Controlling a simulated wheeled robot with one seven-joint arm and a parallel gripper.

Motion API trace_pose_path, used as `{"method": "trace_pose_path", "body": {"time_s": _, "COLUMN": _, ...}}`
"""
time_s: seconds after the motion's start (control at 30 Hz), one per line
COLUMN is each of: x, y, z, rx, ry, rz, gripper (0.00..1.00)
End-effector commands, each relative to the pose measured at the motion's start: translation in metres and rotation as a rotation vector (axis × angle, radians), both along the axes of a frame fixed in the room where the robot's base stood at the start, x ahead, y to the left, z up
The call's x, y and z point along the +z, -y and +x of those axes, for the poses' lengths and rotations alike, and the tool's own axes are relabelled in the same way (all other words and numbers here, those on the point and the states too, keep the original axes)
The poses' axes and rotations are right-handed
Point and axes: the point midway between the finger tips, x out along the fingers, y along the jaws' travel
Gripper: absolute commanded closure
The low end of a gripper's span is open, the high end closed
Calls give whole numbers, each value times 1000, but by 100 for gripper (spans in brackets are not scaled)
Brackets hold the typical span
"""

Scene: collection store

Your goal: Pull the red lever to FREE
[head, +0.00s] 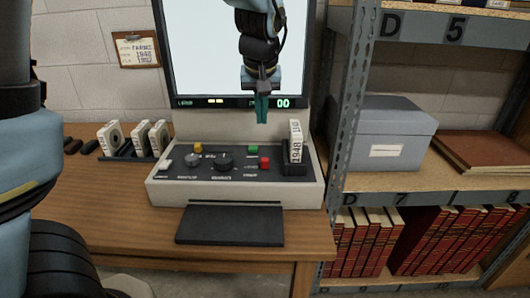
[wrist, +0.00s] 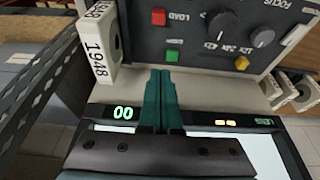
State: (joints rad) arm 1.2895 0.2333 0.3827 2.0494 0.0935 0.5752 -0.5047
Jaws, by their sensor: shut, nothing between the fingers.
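A small red control (head: 265,163), the only red one on the panel, sits on the sloped dark top of a pale reader machine (head: 235,196). It also shows in the wrist view (wrist: 158,17), with the word LOAD beside it. I cannot read FREE anywhere, nor tell the control's set position. My gripper (head: 262,122) hangs in front of the screen's lower edge, above and behind the panel, apart from the red control. Its teal fingers (wrist: 165,75) are together and empty. A green control (head: 252,149) lies between the gripper and the red one.
A white box marked 1948 (head: 296,145) stands upright at the panel's right end. Black knobs (head: 224,161) and a yellow control (head: 198,148) are left of the red one. The screen (head: 205,55) rises behind. A metal shelf post (head: 347,110) is close on the right.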

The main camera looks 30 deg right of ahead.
Motion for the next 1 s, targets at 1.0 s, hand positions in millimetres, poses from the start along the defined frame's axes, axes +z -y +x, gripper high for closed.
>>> {"method": "trace_pose_path", "body": {"time_s": 1.0, "x": -81, "y": 20, "z": 22, "rx": -6, "ry": 2, "rz": 2, "gripper": 100}}
